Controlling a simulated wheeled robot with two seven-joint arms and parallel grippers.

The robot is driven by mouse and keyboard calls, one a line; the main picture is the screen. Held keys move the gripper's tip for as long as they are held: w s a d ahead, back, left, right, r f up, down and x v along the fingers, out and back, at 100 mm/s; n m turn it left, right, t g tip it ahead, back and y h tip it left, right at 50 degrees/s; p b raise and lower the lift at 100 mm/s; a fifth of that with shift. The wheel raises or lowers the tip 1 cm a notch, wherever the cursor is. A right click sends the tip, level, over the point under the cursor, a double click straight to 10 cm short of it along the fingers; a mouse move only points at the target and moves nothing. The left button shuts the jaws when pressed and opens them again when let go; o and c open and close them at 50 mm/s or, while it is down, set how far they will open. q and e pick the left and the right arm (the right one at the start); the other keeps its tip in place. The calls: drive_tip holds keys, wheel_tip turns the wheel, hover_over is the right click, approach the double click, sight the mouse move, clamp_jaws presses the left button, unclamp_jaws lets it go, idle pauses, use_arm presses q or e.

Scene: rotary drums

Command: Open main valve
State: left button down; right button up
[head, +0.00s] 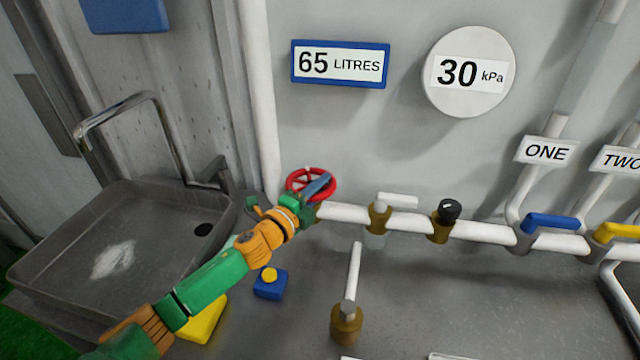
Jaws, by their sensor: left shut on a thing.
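A red round handwheel (296,176) sits at the left end of the white horizontal pipe, near the wall. My left arm, green and orange, reaches in from the lower left. My left gripper (316,190) is at the wheel, and its fingers overlap the wheel's middle and right side. It is shut on the wheel; the exact finger contact is partly hidden. The wheel's lower part is hidden behind the gripper. My right gripper is not in view.
Brass fittings (379,215), a blue lever (552,221) and a yellow lever (617,231) line the pipe to the right. A grey sink (60,250) is at left. A blue box with a yellow button (270,284) is below my arm. Wall signs read 65 LITRES (340,64) and 30 kPa (469,72).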

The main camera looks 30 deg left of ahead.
sight(319, 200)
use_arm(q)
drive_tip(key=n+y, duration=0.1)
drive_tip(key=y, duration=0.1)
drive_tip(key=n+y, duration=0.1)
drive_tip(key=y, duration=0.1)
drive_tip(key=shift+w+f+n+b, duration=0.1)
drive_tip(key=shift+w+n+b, duration=0.15)
drive_tip(key=shift+n+b, duration=0.1)
drive_tip(key=shift+w+a+n+g+y+b, duration=0.15)
drive_tip(key=shift+n+y+b, duration=0.25)
drive_tip(key=shift+n+y, duration=0.45)
drive_tip(key=shift+w+n+g+y+b, duration=0.15)
drive_tip(key=shift+n+y+b, duration=0.25)
drive_tip(key=shift+y, duration=1.15)
drive_tip(key=c, duration=0.8)
unclamp_jaws()
drive_tip(key=shift+o, duration=0.2)
drive_tip(key=b+v, duration=0.1)
drive_tip(key=v, duration=0.6)
